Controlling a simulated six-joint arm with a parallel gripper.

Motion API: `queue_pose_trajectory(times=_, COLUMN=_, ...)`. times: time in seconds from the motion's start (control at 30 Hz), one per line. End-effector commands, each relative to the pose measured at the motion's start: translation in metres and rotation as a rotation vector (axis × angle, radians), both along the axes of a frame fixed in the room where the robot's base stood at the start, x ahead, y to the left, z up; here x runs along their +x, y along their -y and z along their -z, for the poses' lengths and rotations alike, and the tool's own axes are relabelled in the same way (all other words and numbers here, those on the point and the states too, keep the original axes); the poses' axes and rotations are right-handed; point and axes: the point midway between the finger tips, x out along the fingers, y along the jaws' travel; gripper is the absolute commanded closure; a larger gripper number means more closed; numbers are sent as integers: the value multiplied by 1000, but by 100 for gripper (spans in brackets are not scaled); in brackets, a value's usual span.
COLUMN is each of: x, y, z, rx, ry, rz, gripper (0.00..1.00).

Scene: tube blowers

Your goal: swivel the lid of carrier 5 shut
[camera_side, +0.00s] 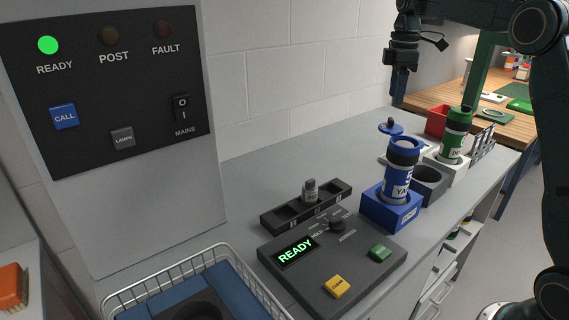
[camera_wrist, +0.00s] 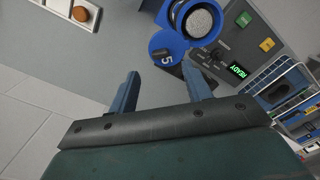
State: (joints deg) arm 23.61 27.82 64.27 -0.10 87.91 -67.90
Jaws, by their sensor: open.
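Carrier 5 (camera_side: 397,186) stands upright in a blue holder (camera_side: 392,212), with a black rim and a white label. Its blue lid (camera_side: 389,128) is swung out to the side, leaving the mouth uncovered. In the wrist view the lid (camera_wrist: 168,49), marked 5, lies beside the open mouth (camera_wrist: 198,22), where a pale grey, round surface shows inside. My gripper (camera_side: 398,98) is above the lid and apart from it, pointing down. In the wrist view my gripper (camera_wrist: 160,72) is open and empty, and the lid appears just beyond the fingertips.
A green carrier (camera_side: 456,135) stands in a white holder behind, right of an empty grey holder (camera_side: 430,182). A red bin (camera_side: 437,121) is behind. A wire basket (camera_side: 205,272) is at the lower left.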

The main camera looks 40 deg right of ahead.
Motion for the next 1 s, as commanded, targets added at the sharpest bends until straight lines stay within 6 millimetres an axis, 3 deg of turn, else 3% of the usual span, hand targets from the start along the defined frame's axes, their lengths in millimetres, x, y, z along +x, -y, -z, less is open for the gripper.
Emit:
queue_pose_trajectory(times=0.5, x=0, y=0, z=59, rx=1, ry=-2, rz=0, gripper=51)
queue_pose_trajectory(times=0.93, x=0, y=0, z=66, rx=0, ry=0, rz=0, gripper=51)
queue_pose_trajectory(times=1.0, x=0, y=0, z=65, rx=0, ry=0, rz=0, gripper=63)
